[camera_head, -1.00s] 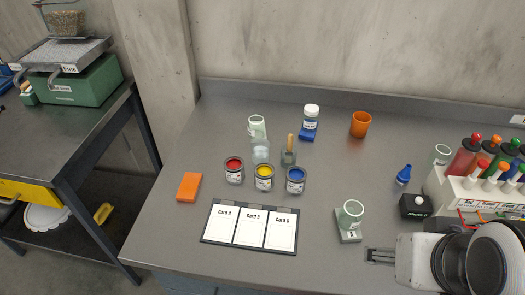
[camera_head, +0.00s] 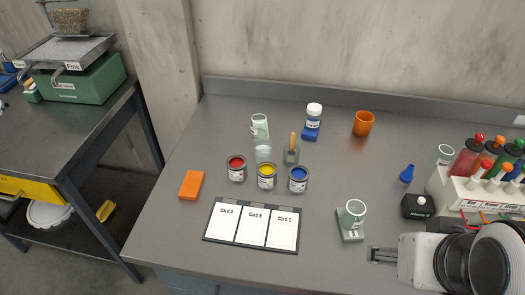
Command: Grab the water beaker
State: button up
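Several clear glass vessels stand on the grey bench. One beaker (camera_head: 263,150) behind the paint cans looks part-filled with clear liquid, and is the likeliest water beaker; no label is readable on it. A greenish glass beaker (camera_head: 260,125) stands just behind it. A glass jar (camera_head: 291,156) with a wooden-handled tool in it stands to its right. Another glass beaker (camera_head: 353,212) sits on a small scale. My gripper (camera_head: 372,255) is at the lower right, near the bench's front, apart from all the vessels. It appears empty; its finger opening is unclear.
Red (camera_head: 236,170), yellow (camera_head: 267,177) and blue (camera_head: 298,181) paint cans stand in front of the clear-liquid beaker. A card board (camera_head: 250,245), orange block (camera_head: 191,185), white bottle (camera_head: 313,117) and orange cup (camera_head: 363,124) are around. A bottle rack (camera_head: 450,188) stands right.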

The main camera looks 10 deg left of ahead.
jog(key=shift+w, duration=0.1)
jog(key=w+a+f+n+t+y, duration=0.1)
jog(key=w+a+f+t, duration=0.15)
jog(key=w+a, duration=0.45)
jog(key=w+a+f+n+t+y, duration=0.1)
jog(key=w+a+f, duration=0.3)
jog(key=w, duration=0.8)
jog(key=w+a+f+n+t+y, duration=0.1)
jog(key=w+a+f+t, duration=0.15)
jog(key=w+a, duration=0.45)
jog(key=n+t+y, duration=0.1)
jog(key=n+y, duration=0.1)
send_near(265, 153)
jog(key=shift+x, duration=3.4)
jog(key=shift+w, duration=0.15)
